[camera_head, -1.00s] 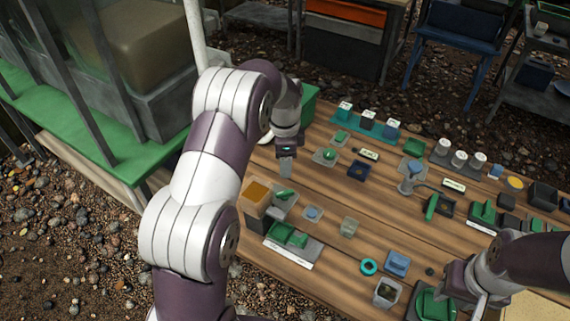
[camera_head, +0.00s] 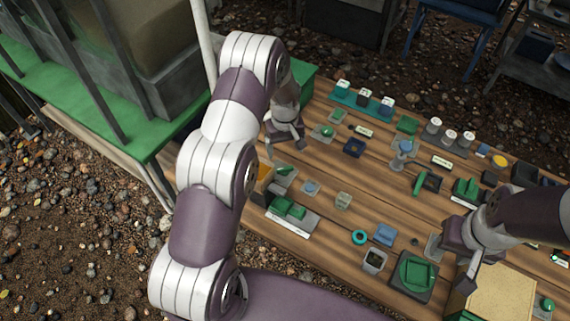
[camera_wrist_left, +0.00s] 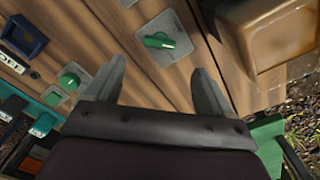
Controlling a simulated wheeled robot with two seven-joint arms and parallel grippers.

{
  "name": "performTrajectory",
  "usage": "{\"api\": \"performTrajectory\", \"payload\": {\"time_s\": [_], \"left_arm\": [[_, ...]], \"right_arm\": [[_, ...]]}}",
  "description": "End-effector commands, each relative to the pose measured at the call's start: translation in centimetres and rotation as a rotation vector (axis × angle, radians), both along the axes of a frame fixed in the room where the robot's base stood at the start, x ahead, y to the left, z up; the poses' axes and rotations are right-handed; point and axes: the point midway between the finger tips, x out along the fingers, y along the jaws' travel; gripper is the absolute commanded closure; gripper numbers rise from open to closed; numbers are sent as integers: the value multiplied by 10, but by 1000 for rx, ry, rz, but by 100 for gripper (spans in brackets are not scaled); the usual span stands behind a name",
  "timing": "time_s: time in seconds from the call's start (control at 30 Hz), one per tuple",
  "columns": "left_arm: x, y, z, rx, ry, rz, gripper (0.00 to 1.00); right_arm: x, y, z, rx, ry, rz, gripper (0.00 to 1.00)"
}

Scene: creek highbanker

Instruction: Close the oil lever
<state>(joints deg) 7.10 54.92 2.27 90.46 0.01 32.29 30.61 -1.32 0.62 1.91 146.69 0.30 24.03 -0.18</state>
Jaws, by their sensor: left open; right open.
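A green lever handle on a grey plate (camera_head: 284,170) stands beside an amber-topped box (camera_head: 264,177); no label confirms that it is the oil lever. In the left wrist view the green handle (camera_wrist_left: 158,41) lies ahead of the fingers, near the amber box (camera_wrist_left: 262,42). My left gripper (camera_head: 285,143) is open and empty above the bench, beyond the lever in the head view. In the left wrist view its two fingers (camera_wrist_left: 160,70) are spread, apart from the handle. My right gripper (camera_head: 452,262) is open over the bench's right side; its fingertips are partly unclear.
The wooden bench (camera_head: 325,205) holds several other green controls: a round knob (camera_head: 326,131), a block on a grey base (camera_head: 288,207) and a square piece (camera_head: 417,271). A teal ring (camera_head: 359,237) and blue block (camera_head: 385,235) lie near the front. Bare wood separates them.

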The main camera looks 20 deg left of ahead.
Motion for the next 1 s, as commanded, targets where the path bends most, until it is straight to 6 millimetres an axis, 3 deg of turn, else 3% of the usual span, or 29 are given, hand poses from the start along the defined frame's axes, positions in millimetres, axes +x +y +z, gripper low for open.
{"api": "performTrajectory", "payload": {"time_s": [0.2,0.33,0.5,0.77,0.87,0.93,0.97,1.0], "left_arm": [[-1,0,-56,0,4,-2,17],[0,0,-80,-1,1,-3,17],[0,0,-95,-1,1,-3,17],[0,0,-97,0,0,-4,17],[0,0,-97,0,0,-4,43],[0,0,-97,0,0,-4,66],[0,0,-97,0,0,-4,73],[0,0,-96,0,0,-4,73]], "right_arm": [[0,0,10,0,0,0,57],[0,0,13,0,-1,0,57],[0,0,14,0,-1,0,57],[0,0,14,0,-1,0,57],[0,0,14,0,-1,0,57],[0,0,14,0,0,0,57],[0,0,14,0,0,0,57],[0,0,14,0,0,0,57]]}}
